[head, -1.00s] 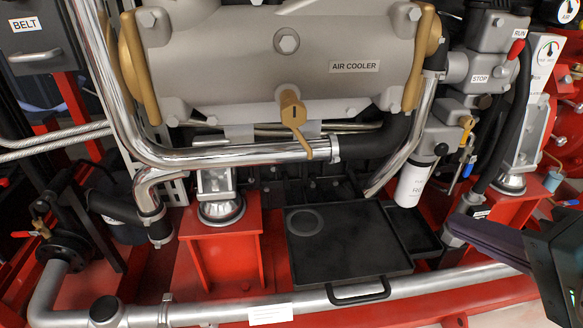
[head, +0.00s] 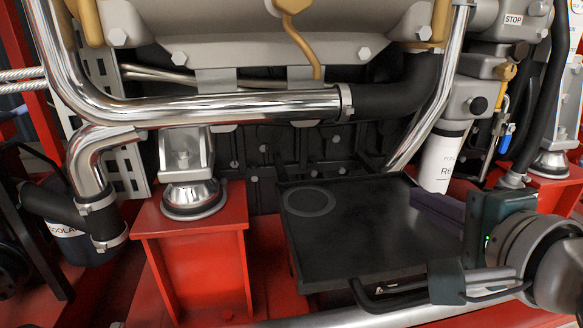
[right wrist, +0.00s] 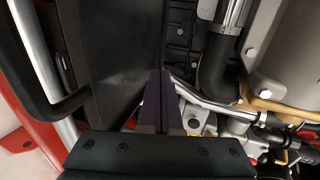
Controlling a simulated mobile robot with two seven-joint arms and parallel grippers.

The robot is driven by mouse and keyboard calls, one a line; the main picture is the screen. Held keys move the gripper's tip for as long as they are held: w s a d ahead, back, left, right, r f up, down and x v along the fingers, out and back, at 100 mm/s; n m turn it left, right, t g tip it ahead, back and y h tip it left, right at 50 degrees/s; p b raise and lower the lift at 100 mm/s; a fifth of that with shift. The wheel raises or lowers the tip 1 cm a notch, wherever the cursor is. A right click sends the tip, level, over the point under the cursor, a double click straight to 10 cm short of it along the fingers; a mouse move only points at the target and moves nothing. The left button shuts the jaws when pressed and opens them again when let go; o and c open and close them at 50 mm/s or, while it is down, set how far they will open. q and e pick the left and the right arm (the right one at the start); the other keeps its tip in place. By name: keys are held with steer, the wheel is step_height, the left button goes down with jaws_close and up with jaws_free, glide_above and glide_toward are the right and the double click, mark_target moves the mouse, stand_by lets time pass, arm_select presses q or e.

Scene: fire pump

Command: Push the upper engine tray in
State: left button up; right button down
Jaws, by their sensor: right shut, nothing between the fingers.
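The upper engine tray (head: 360,232) is a flat black tray with a low rim and a round mark at its back left. It sticks out below the engine, and its black loop handle (head: 372,297) is at the front edge. It also shows in the right wrist view (right wrist: 108,50), with its handle (right wrist: 40,75) at the left. My right gripper (head: 418,200) is shut and empty. Its purple fingers lie over or beside the tray's right edge; I cannot tell whether they touch it. The lower tray is hidden in the head view. My left gripper is not in view.
A silver pipe (head: 230,108) crosses above the tray. A red pedestal (head: 195,250) stands to its left. A white filter canister (head: 441,158) stands behind the fingers at the right. A silver rail runs below the tray's front.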

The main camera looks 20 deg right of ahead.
mark_target(387, 189)
steer(key=b+x, duration=0.1)
steer(key=x, duration=0.1)
steer(key=b+x, duration=0.1)
steer(key=x, duration=0.2)
steer(key=b+x, duration=0.1)
steer(key=x, duration=0.2)
steer(key=shift+w+r, duration=0.15)
steer(key=shift+r, duration=0.1)
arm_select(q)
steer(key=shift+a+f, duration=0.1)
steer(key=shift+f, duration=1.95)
arm_select(e)
steer(key=shift+w+d+r, duration=0.1)
steer(key=shift+w+d, duration=0.05)
steer(key=shift+w, duration=0.45)
steer(key=shift+w, duration=0.1)
